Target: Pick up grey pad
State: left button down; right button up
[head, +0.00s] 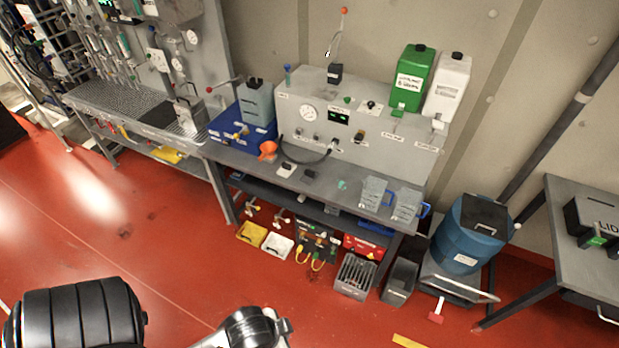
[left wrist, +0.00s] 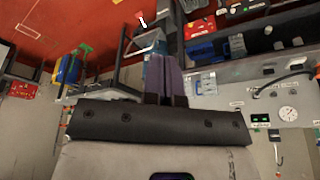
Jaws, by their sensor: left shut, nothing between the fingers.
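I cannot pick out the grey pad with certainty. The head view shows parts of my arm at the bottom edge, but no fingertips. My right gripper is in neither view.
A grey panel box (head: 310,115) with a gauge stands on the bench, with green (head: 412,78) and white (head: 447,85) jugs on top. A blue drum (head: 468,235) is on the right. The red floor in front is open.

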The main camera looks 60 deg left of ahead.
pick_arm(q)
jog(key=shift+c, duration=2)
grip_release()
jog(key=o, duration=0.4)
